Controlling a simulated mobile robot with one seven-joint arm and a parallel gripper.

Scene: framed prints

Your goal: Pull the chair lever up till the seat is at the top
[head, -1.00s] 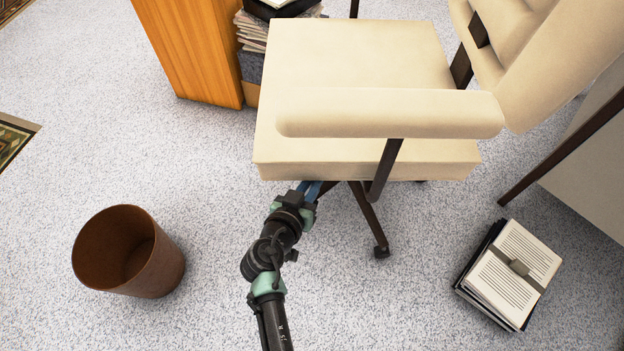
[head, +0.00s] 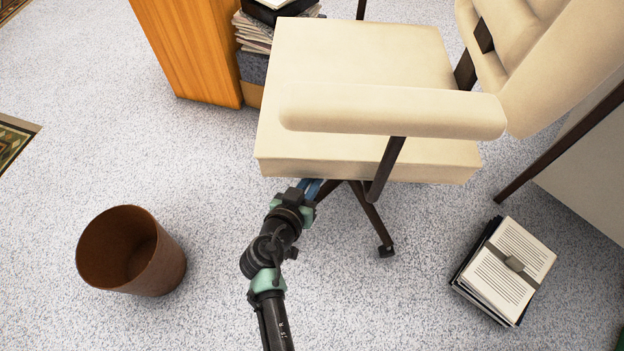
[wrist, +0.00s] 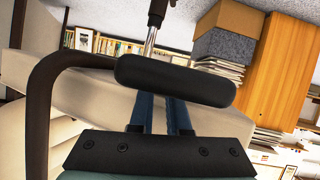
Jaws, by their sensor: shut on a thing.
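The cream office chair's seat (head: 365,55) fills the upper middle of the head view, with an armrest (head: 390,110) over its near side. My gripper (head: 308,188) reaches under the near left edge of the seat, where its fingertips and the lever are hidden in the head view. In the wrist view, the lever's black paddle handle (wrist: 175,80) lies across my blue fingers (wrist: 160,112), on a chrome rod (wrist: 150,42). My gripper is shut on this handle.
A brown bin (head: 130,250) stands on the carpet at left. A strapped pile of papers (head: 507,265) lies at right. A wooden cabinet (head: 190,50) and a stack of magazines (head: 262,35) are behind the chair. The carpet between bin and chair is clear.

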